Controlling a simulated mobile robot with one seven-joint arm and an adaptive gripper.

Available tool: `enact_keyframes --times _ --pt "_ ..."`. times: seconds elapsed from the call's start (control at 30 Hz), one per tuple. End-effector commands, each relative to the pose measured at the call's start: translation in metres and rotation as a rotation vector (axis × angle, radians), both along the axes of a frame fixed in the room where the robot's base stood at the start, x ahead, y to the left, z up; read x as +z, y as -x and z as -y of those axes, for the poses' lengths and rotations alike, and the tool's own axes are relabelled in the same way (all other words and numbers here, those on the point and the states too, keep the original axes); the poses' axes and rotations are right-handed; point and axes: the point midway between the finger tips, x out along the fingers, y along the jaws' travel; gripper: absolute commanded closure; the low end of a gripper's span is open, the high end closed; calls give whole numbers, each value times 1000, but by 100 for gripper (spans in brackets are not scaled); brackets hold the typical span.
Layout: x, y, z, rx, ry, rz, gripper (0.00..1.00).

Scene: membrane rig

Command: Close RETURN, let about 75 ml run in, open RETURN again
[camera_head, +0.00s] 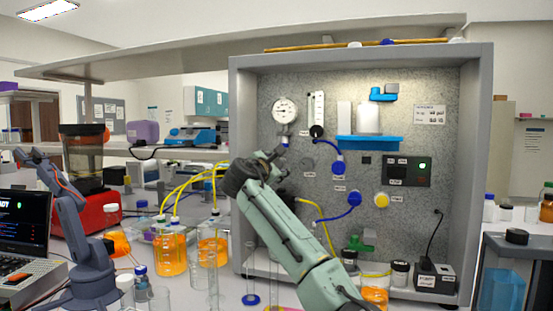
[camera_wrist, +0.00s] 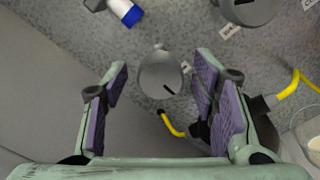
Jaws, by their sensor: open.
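My gripper (camera_head: 280,153) is up at the rig panel (camera_head: 345,90), just below the round gauge (camera_head: 285,110). In the wrist view its two purple-padded fingers (camera_wrist: 162,78) are apart. A round grey knob (camera_wrist: 160,74) with a short dark slot shows between them; I cannot tell whether they touch it. A small label beside the knob is partly hidden by the right finger, and I cannot read it as RETURN. A second grey knob (camera_wrist: 246,10) sits at the upper right. In the head view my arm hides part of the panel's lower left.
Orange-filled beakers (camera_head: 170,254) with yellow tubes stand left of the rig. Clear cylinders (camera_head: 249,275) stand in front. A blue tube (camera_head: 338,212) and a yellow knob (camera_head: 381,200) are right of my arm. A laptop (camera_head: 25,245) is far left.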

Motion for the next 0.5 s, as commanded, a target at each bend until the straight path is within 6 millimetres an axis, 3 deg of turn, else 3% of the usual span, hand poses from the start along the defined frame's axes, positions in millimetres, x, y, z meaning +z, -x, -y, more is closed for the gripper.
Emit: enact_keyframes --times 0.4,0.5 --pt "-1 -10 4 0 0 1 47" --pt "0 -10 4 -1 0 1 53"
